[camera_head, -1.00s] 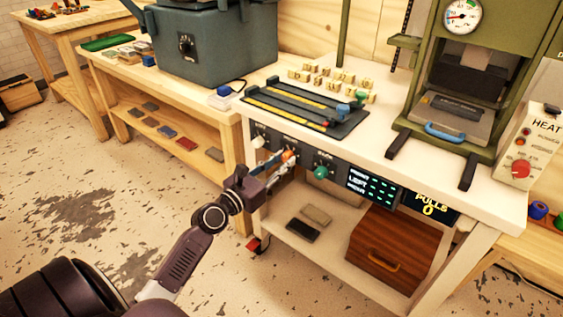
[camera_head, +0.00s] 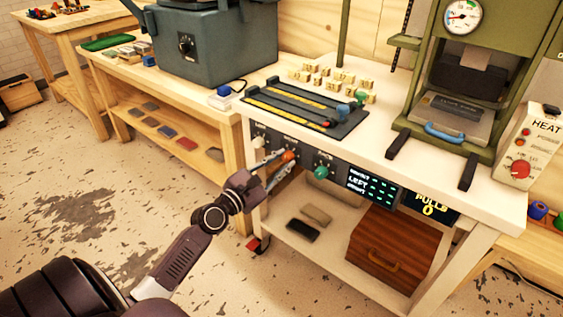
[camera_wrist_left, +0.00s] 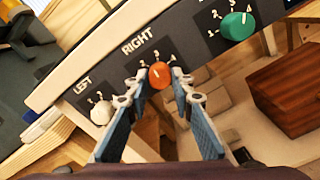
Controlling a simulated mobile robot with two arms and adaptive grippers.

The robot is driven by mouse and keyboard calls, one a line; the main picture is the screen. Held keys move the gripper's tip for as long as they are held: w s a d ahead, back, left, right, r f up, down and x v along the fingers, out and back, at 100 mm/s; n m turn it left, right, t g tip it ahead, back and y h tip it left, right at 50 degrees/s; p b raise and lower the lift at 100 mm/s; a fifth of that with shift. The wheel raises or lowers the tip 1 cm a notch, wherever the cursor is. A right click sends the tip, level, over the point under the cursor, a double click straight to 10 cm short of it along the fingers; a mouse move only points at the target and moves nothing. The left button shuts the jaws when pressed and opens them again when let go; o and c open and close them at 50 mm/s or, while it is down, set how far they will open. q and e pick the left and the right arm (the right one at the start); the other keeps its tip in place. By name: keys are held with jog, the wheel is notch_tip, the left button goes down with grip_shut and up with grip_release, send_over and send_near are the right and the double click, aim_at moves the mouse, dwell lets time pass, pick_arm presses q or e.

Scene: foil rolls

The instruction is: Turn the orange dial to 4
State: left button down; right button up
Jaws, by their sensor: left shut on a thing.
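The orange dial (camera_head: 288,155) is on the dark front panel of the white bench, under the label RIGHT in the left wrist view (camera_wrist_left: 160,76). A pale mark on it points roughly up toward the small numerals there; which numeral it meets is too small to tell. My left gripper (camera_head: 277,158) reaches in from the lower left and is shut on the orange dial, with one finger on each side of it. It also shows in the left wrist view (camera_wrist_left: 159,80). My right gripper is not in view.
A white dial (camera_wrist_left: 101,112) labelled LEFT and a green dial (camera_head: 320,172) flank the orange one. A lit display (camera_head: 372,187) is further right. The bench shelf below holds a brown drawer box (camera_head: 385,250). A green press (camera_head: 455,90) stands on top.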

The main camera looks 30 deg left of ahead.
pick_arm(q)
jog(key=m, duration=0.4)
jog(key=shift+m, duration=1.3)
jog(key=m, duration=0.2)
jog(key=shift+r+m+p, duration=0.1)
jog(key=shift+m+p, duration=0.2)
jog(key=shift+m, duration=0.8)
jog(key=shift+m+p, duration=0.6)
jog(key=shift+m, duration=0.9)
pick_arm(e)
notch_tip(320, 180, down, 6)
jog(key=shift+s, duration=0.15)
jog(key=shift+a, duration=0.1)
pick_arm(q)
jog(key=c, duration=1.7)
grip_release()
